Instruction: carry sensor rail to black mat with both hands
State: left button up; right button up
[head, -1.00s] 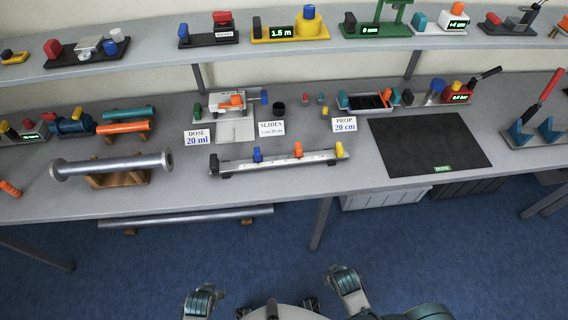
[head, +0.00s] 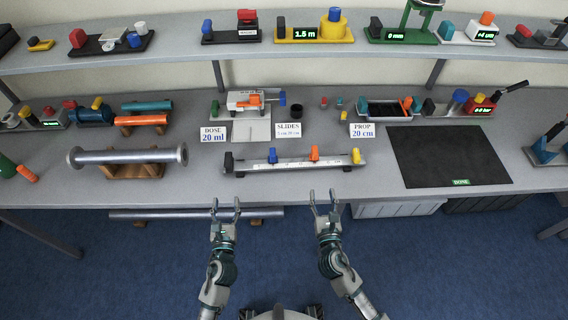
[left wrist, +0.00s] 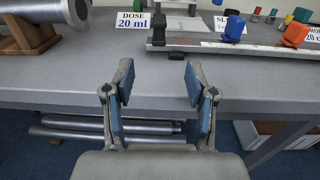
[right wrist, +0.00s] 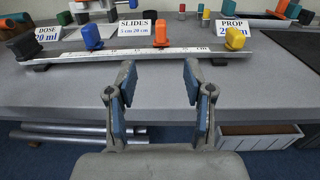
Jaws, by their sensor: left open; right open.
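The sensor rail (head: 292,165) is a long grey graduated bar near the table's front edge, with a black end piece, a blue, an orange and a yellow slider. It also shows in the left wrist view (left wrist: 262,46) and the right wrist view (right wrist: 122,54). The black mat (head: 450,156) lies flat to the right of the rail, with a green "DONE" label. My left gripper (head: 226,207) is open and empty, in front of the rail's left end. My right gripper (head: 324,199) is open and empty, in front of the rail's right part. Neither touches the rail.
Signs "DOSE 20 ml" (head: 213,137), "SLIDES" (head: 288,130) and "PROP 20 cm" (head: 362,130) stand behind the rail. A metal pipe (head: 128,156) rests on a wooden cradle at the left. The tabletop between rail and mat is clear.

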aim_at(229, 160)
pick_arm(q)
jog(key=shift+a, duration=0.15)
pick_arm(e)
jog(key=shift+a, duration=0.1)
pick_arm(q)
jog(key=w, duration=1.7)
jog(key=shift+w, duration=0.2)
pick_arm(e)
jog(key=w, duration=1.7)
jog(key=shift+w+d+f, duration=0.1)
jog(key=shift+w+d, duration=0.1)
pick_arm(q)
grip_shut()
pick_arm(e)
grip_shut()
